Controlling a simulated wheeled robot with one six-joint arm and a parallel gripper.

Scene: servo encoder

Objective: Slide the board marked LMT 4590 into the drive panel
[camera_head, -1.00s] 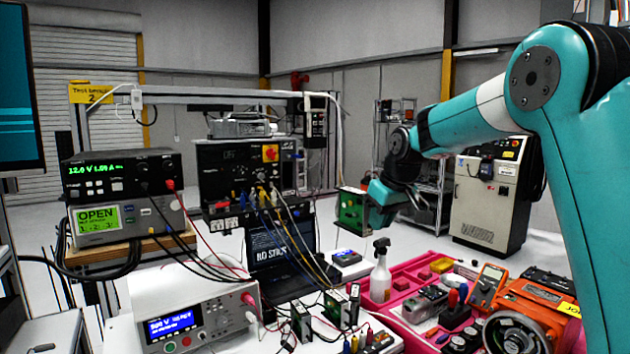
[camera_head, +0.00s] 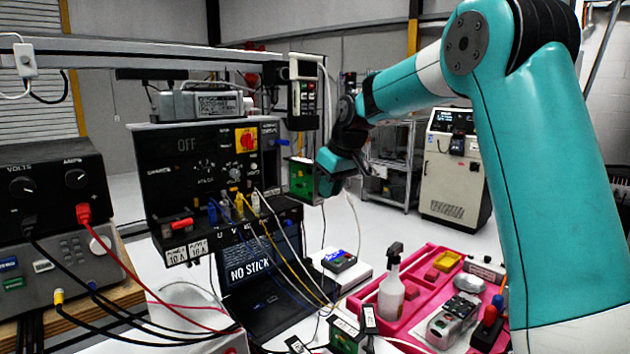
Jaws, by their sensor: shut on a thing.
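The drive panel (camera_head: 175,160) is a black upright box at the left centre, with a red and yellow rotary switch (camera_head: 246,139), an OFF mark and several coloured plugs on its front. My gripper (camera_head: 322,178) is shut on a green board (camera_head: 301,180) and holds it upright in the air, just right of the panel's right side. I cannot tell whether the board touches the panel. Its marking is too small to read. More green boards or modules (camera_head: 345,338) stand on the bench at the bottom, partly cut off; their labels cannot be read.
Cables hang from the panel's front over a laptop (camera_head: 255,265). Power supplies (camera_head: 50,230) with red and black leads fill the left. A handheld unit (camera_head: 303,98) hangs above the board.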

